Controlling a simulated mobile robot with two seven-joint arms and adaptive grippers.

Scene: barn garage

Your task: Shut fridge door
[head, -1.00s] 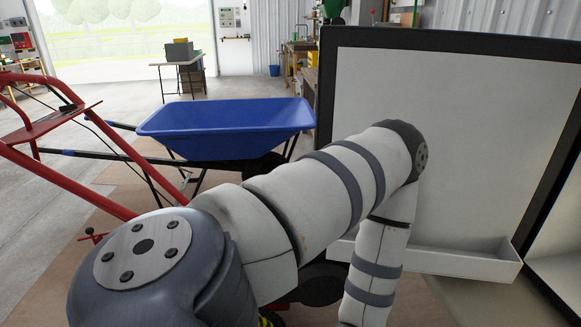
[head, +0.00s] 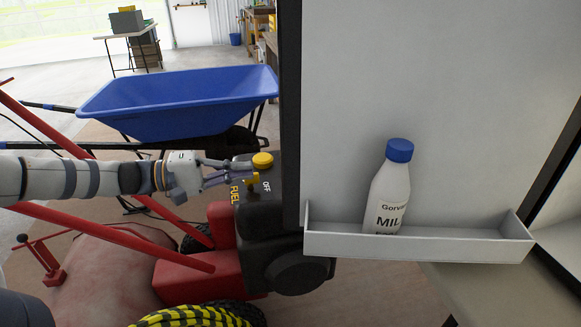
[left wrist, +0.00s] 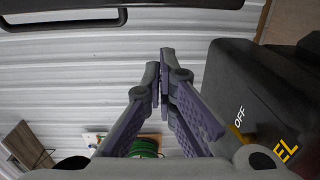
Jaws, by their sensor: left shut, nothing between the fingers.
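The fridge door (head: 340,100) stands open on the right of the head view. Its pale inner face and dark edge show, with a white door shelf (head: 420,246) low on it. A milk bottle (head: 391,190) with a blue cap stands upright in the shelf. My left gripper (head: 250,177) is left of the door's dark edge, apart from it in the picture, near the black engine. Its fingers are shut and empty; the closed purple-grey fingertips (left wrist: 164,62) also show in the left wrist view. My right gripper is out of view.
A red machine with a black engine (head: 290,225) marked FUEL and OFF stands beside the door; the engine (left wrist: 245,90) is close right in the wrist view. A blue wheelbarrow (head: 180,100) is behind. A dark bar (left wrist: 60,18) crosses the wrist view's top.

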